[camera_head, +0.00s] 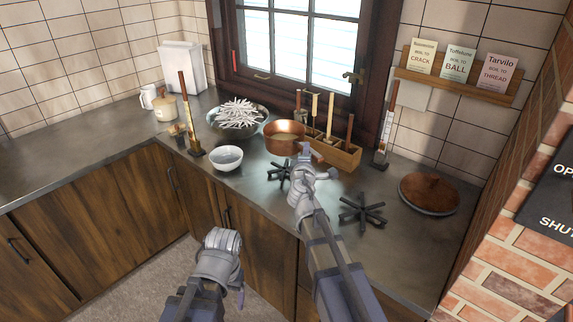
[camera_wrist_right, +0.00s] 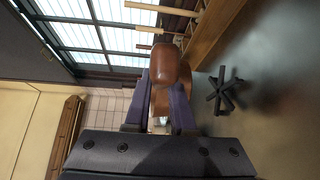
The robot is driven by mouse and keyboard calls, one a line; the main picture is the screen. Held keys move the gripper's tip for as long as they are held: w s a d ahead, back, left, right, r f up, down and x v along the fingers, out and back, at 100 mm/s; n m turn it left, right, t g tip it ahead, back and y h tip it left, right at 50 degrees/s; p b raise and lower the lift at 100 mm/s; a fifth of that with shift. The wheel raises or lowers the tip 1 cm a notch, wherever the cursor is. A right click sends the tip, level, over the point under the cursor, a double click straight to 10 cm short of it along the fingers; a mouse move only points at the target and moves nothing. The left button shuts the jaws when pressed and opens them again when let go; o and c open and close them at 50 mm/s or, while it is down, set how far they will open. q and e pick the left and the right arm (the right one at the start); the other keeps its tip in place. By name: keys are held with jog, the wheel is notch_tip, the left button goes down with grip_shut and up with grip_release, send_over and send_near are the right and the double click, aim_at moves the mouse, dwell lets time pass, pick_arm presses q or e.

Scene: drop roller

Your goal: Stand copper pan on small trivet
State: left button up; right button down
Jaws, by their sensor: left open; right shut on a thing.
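The copper pan (camera_head: 285,139) is at the middle of the counter, beside the wooden box. My right gripper (camera_head: 308,160) is shut on it at its near right side; the exact grip spot is hard to make out. The pan's brown-copper side (camera_wrist_right: 163,66) shows between the purple fingers in the right wrist view. The small black trivet (camera_head: 279,171) lies on the counter just in front of the pan, left of my right gripper. A black trivet also shows in the right wrist view (camera_wrist_right: 225,93). My left gripper (camera_head: 240,295) is open and empty, low in front of the cabinets.
A larger black trivet (camera_head: 362,211) lies right of my right arm, with a round brown lid (camera_head: 429,194) beyond it. A wooden box (camera_head: 340,155) with upright sticks stands behind. A white bowl (camera_head: 226,158) and a filled metal bowl (camera_head: 237,121) stand to the left.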

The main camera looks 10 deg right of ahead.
notch_tip(320, 180, down, 6)
jog(key=b, duration=0.6)
jog(key=shift+f, duration=0.15)
notch_tip(320, 180, down, 4)
jog(key=b, duration=0.4)
jog(key=shift+s+r, duration=0.1)
jog(key=shift+r, duration=0.1)
jog(key=shift+f, duration=0.1)
jog(key=c, duration=0.8)
grip_release()
jog(key=shift+o, duration=0.2)
